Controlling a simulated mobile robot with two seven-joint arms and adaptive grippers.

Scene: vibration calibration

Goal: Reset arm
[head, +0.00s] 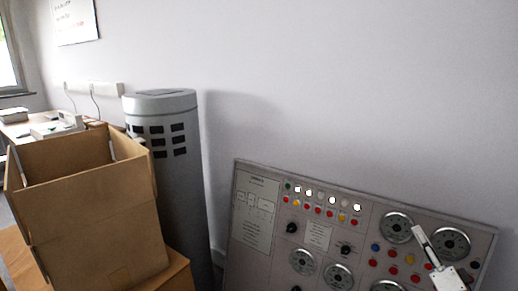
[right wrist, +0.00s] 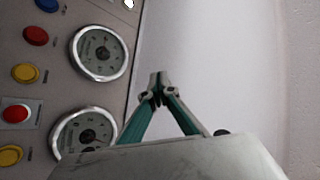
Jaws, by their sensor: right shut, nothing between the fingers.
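My right gripper (head: 420,232) shows at the lower right of the head view, in front of the control panel (head: 262,195). In the right wrist view my right gripper (right wrist: 158,88) has its two green-sided fingers meeting at the tips, shut and empty. The fingertips show against the pale wall, right of the panel's edge and its round dials. I cannot tell how far they are from the panel. Most of my right arm is out of view. My left gripper is in neither view.
The panel carries dials (head: 396,227), lit lamps and coloured buttons. An open cardboard box (head: 100,225) stands at the left on another box (head: 178,272). A grey cylinder (head: 180,190) stands behind it. A desk with items (head: 18,128) is at the far left.

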